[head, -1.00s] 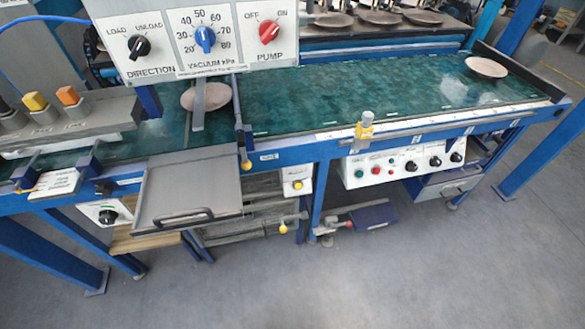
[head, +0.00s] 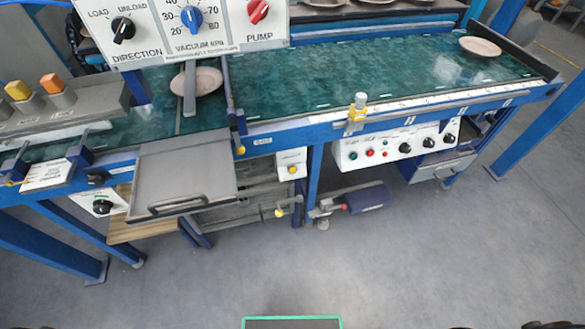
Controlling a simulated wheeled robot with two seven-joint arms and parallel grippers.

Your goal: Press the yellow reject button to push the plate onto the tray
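A yellow button (head: 292,170) sits on a small white box under the front edge of the conveyor. A round pale plate (head: 208,82) lies on the green belt, partly covered by a grey upright bar (head: 190,90). The flat grey tray (head: 185,170) with a dark handle sticks out in front of the belt, below and left of that plate. Nothing touches the button. Neither of my grippers can be made out.
A second plate (head: 480,46) lies at the belt's far right. A control panel (head: 400,145) with knobs hangs under the belt's right part. A blue pedal-like box (head: 367,198) is below. The floor in front is clear.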

